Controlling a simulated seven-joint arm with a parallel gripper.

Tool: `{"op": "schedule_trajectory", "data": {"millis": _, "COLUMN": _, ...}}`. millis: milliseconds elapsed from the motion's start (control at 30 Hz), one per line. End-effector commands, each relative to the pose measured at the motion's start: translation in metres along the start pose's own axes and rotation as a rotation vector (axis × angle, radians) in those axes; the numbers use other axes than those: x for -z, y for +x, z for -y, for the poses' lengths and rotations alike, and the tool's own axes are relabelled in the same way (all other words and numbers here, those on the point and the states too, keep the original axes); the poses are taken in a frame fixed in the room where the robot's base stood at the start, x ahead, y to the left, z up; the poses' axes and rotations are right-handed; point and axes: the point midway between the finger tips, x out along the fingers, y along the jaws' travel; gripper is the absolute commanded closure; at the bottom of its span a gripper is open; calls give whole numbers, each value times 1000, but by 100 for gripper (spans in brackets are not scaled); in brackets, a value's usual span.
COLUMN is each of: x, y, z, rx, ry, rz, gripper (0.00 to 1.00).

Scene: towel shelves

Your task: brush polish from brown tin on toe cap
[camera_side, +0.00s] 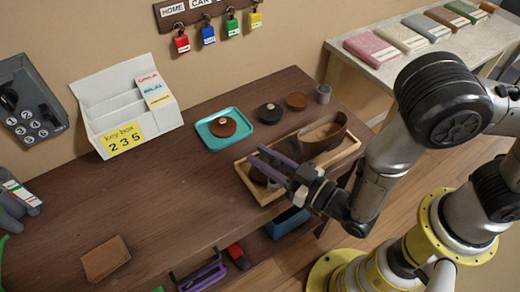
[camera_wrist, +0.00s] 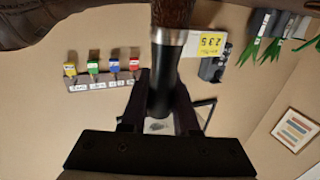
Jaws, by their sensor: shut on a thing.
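My gripper (camera_side: 270,165) is low over the left part of a wooden tray (camera_side: 345,153). It is shut on a brush, whose black handle (camera_wrist: 163,85) stands between the fingers in the wrist view. The brush has a metal collar and dark brown bristles (camera_wrist: 172,12). A brown leather shoe (camera_side: 325,135) lies in the tray; my gripper hides part of it, toward the toe. Brown leather (camera_wrist: 40,15) also fills the top of the wrist view near the bristles; contact cannot be told. A round brown tin (camera_side: 222,127) sits on a teal tray (camera_side: 203,130).
A black tin (camera_side: 268,113), a brown disc (camera_side: 297,100) and a grey cup (camera_side: 323,93) stand behind the wooden tray. The table's left middle is clear.

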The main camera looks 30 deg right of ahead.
Motion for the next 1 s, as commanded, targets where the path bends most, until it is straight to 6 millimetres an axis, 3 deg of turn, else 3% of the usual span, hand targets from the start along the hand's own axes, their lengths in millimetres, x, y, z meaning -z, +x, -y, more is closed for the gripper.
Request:
{"op": "schedule_trajectory", "data": {"millis": 333, "x": -5, "y": 34, "z": 8, "rx": -3, "ry": 2, "rz": -4, "gripper": 100}}
{"op": "schedule_trajectory", "data": {"millis": 667, "x": -10, "y": 5, "z": 19, "rx": 1, "ry": 0, "rz": 0, "gripper": 100}}
{"op": "schedule_trajectory", "data": {"millis": 967, "x": -8, "y": 34, "z": 8, "rx": -5, "ry": 2, "rz": -2, "gripper": 100}}
{"op": "schedule_trajectory", "data": {"millis": 1000, "x": -8, "y": 31, "z": 10, "rx": 0, "ry": 1, "rz": 0, "gripper": 100}}
